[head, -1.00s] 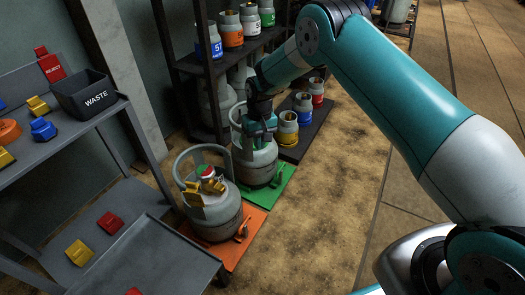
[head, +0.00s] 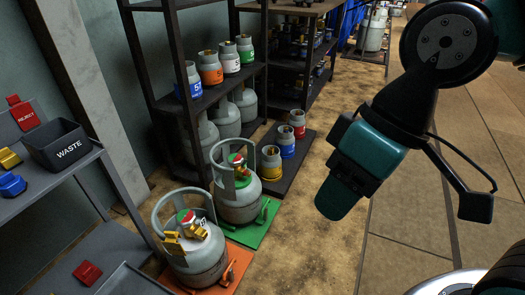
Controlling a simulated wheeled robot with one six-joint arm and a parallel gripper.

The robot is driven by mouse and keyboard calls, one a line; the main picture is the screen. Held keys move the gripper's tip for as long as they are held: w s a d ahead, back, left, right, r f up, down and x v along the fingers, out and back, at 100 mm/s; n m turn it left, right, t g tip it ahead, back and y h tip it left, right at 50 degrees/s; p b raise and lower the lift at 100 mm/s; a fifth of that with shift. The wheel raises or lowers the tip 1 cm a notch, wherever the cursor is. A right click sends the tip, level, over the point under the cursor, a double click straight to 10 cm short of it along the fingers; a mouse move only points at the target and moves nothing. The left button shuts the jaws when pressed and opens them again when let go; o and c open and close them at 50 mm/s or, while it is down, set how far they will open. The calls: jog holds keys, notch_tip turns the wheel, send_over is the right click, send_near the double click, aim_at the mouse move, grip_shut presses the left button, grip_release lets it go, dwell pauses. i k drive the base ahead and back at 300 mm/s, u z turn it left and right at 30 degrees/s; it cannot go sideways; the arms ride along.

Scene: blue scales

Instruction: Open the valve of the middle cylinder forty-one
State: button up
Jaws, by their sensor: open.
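A grey gas cylinder (head: 238,207) with a collar handle stands upright on a green plate (head: 262,226). Its brass valve (head: 241,169) with a red, white and green top shows inside the collar. A nearer, similar cylinder (head: 200,262) stands on an orange plate (head: 238,268), with a brass valve (head: 196,230) and a yellow tag. I see no number forty-one on either, and cannot tell whether either valve is open. My gripper (head: 338,198) is open and empty, to the right of both cylinders and apart from them; its fingers partly overlap in this view.
Small cylinders with yellow, blue and red bands (head: 287,146) stand on a dark base behind. A dark shelf (head: 205,100) holds more cylinders. The floor (head: 310,255) right of the plates is clear.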

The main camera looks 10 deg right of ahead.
aim_at(235, 159)
jog(key=z, duration=1)
jog(key=i, duration=0.65)
jog(key=u, duration=2.1)
